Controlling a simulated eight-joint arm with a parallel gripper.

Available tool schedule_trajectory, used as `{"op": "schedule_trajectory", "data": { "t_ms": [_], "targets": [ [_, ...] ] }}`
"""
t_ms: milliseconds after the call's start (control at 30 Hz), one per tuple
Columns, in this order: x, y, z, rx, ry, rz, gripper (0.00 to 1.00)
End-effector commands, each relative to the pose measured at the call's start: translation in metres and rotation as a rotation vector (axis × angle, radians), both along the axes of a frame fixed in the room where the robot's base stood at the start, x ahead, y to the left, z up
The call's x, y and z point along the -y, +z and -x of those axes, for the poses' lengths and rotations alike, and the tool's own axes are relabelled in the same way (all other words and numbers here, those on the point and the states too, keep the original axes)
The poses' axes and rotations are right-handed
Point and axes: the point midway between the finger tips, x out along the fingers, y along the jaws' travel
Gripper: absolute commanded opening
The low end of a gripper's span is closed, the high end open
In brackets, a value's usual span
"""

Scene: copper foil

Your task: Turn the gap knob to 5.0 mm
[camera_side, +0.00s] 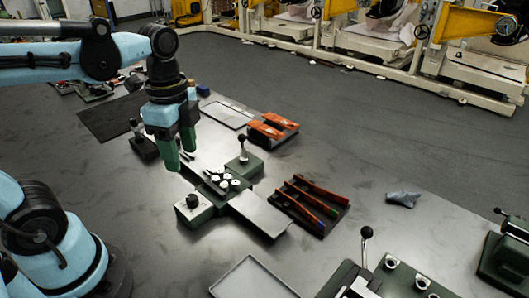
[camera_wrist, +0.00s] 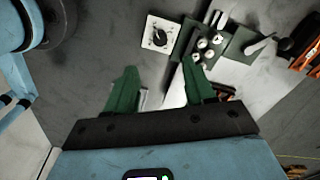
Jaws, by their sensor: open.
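The gap knob (camera_side: 193,201) is a small black knob on a pale square box at the front left of the green machine in the side view. In the wrist view the knob (camera_wrist: 159,38) sits on a white plate with a dial face, ahead of my fingertips. Its setting is too small to read. My gripper (camera_side: 181,158) has green fingers pointing down, above and behind the knob, and apart from it. In the wrist view my gripper (camera_wrist: 160,70) is open, with nothing between its fingers.
The green machine block (camera_side: 219,184) carries several pale round fittings beside the knob. A lever with a black ball (camera_side: 242,142) stands behind it. A dark tray (camera_side: 312,205) of red-handled tools lies to the right. An empty grey tray (camera_side: 252,280) is in front. Bare table lies left of the knob.

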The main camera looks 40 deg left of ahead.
Motion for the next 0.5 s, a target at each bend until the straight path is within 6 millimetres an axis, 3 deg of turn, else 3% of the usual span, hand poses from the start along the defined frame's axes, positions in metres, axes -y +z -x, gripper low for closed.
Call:
{"op": "schedule_trajectory", "data": {
  "t_ms": [500],
  "targets": [
    [0.0,-0.057,-0.001,0.002,0.002,0.0,0.54]
  ]
}}
